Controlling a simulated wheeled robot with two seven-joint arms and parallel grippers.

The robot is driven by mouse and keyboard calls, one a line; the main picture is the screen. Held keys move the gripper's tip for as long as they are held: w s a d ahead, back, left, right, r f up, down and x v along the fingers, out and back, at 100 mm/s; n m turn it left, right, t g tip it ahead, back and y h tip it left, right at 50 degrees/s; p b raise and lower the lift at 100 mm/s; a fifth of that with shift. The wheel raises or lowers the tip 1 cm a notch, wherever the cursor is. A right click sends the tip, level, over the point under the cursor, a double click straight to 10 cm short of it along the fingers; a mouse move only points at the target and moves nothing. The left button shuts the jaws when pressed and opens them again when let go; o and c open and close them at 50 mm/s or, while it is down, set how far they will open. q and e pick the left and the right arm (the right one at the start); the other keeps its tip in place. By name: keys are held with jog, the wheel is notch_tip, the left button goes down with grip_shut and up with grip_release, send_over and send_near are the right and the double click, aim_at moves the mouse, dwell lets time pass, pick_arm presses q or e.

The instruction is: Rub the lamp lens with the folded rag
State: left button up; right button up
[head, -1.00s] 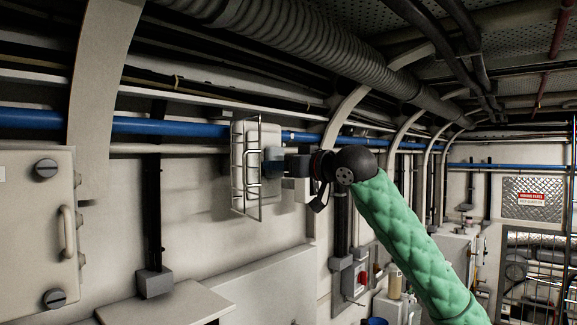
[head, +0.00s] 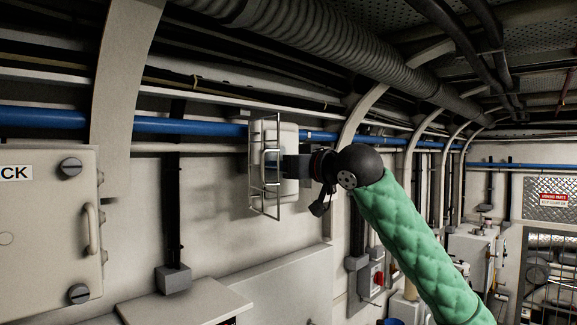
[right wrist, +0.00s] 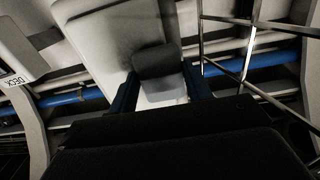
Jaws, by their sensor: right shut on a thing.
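The lamp is a pale box on the wall (head: 288,136) with a wire guard (head: 265,203) standing out at its left side. My right gripper (head: 272,167) reaches in from the right at the lamp's front. In the right wrist view its two blue fingers (right wrist: 160,88) are shut on a dark grey folded rag (right wrist: 157,60). The rag lies over the pale lamp face (right wrist: 105,40) in that view; I cannot tell whether it touches the lens. The guard bars (right wrist: 248,55) are just right of the fingers there. My left gripper is out of view.
A blue pipe (head: 190,126) runs along the wall behind the lamp. A pale cabinet with a handle (head: 50,220) is at the left, and a ledge (head: 185,305) is below. Curved ribs (head: 355,115) and a ribbed duct (head: 320,45) are above and right.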

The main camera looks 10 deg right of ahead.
jog(key=w+d+r, duration=0.2)
jog(key=w+d, duration=0.2)
jog(key=d, duration=0.2)
jog(key=shift+w+d, duration=0.3)
jog(key=shift+d, duration=0.1)
dwell(1.1)
jog(key=shift+s+d, duration=0.1)
jog(key=shift+b+v, duration=0.5)
jog(key=shift+v, duration=2.3)
jog(key=v, duration=0.3)
jog(key=shift+b, duration=0.3)
